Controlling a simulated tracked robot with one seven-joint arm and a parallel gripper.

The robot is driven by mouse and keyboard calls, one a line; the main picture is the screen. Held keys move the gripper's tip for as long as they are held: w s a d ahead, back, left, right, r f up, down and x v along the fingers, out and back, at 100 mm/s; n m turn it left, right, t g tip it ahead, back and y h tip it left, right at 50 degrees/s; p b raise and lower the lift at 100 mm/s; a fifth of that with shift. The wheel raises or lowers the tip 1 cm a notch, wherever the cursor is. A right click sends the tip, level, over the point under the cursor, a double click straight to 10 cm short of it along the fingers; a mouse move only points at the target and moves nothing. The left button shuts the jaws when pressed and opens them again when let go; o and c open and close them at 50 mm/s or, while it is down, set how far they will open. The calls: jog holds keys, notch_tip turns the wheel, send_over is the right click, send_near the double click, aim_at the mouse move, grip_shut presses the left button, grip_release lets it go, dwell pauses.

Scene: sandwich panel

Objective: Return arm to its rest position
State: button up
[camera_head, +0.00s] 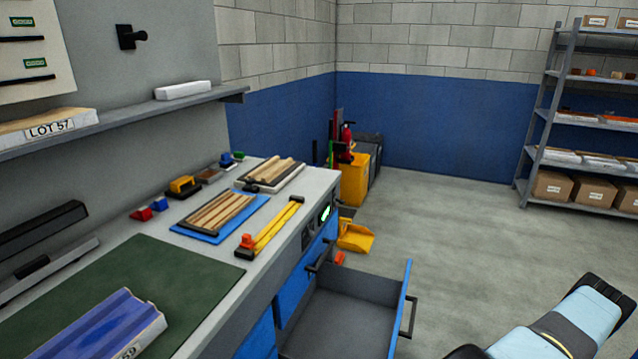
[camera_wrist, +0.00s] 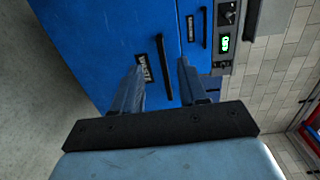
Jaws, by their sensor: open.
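My arm (camera_head: 575,322) shows at the lower right of the head view, a light blue and black link over the open floor, clear of the workbench. My gripper is not clearly seen there. In the wrist view my gripper (camera_wrist: 163,76) is open, with its two fingers apart and nothing between them. Beyond the fingers is a blue cabinet front (camera_wrist: 95,40) with a black handle and a label; the gap to it cannot be judged exactly.
An open drawer (camera_head: 345,312) juts from the workbench (camera_head: 190,262) into the floor space. A yellow bin (camera_head: 354,180) and yellow scoop (camera_head: 356,236) stand beyond it. Shelving (camera_head: 545,120) is at the far right. The floor (camera_head: 460,235) between is clear.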

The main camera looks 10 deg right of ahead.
jog(key=w+a+r+n+g+h, duration=0.15)
jog(key=w+r+g, duration=0.3)
jog(key=r, duration=0.75)
jog(key=w+r+n+g+h, duration=0.1)
jog(key=w+r+n+g, duration=0.15)
jog(key=w+r, duration=0.65)
jog(key=a+r+g+h, duration=0.15)
jog(key=a+r, duration=0.25)
jog(key=r, duration=0.5)
jog(key=a+r+g+h, duration=0.15)
jog(key=a+r, duration=0.25)
jog(key=r, duration=0.5)
jog(key=a+r+h, duration=0.3)
jog(key=a+r, duration=0.2)
jog(key=r, duration=0.4)
jog(key=s+a+r+n+t+h, duration=0.1)
jog(key=s+a+r+h, duration=0.1)
jog(key=s+a+r, duration=0.5)
jog(key=s+a+r+n+t+h, duration=0.1)
jog(key=s+a+r+h, duration=0.15)
jog(key=a+r, duration=0.7)
jog(key=s+a+r+t+h, duration=0.1)
jog(key=s+a+r+t, duration=0.1)
jog(key=s, duration=0.6)
jog(key=s+a+r+t+h, duration=0.1)
jog(key=s+a+r+t, duration=0.2)
jog(key=s, duration=0.6)
jog(key=shift+a+r, duration=0.8)
jog(key=shift+a, duration=0.1)
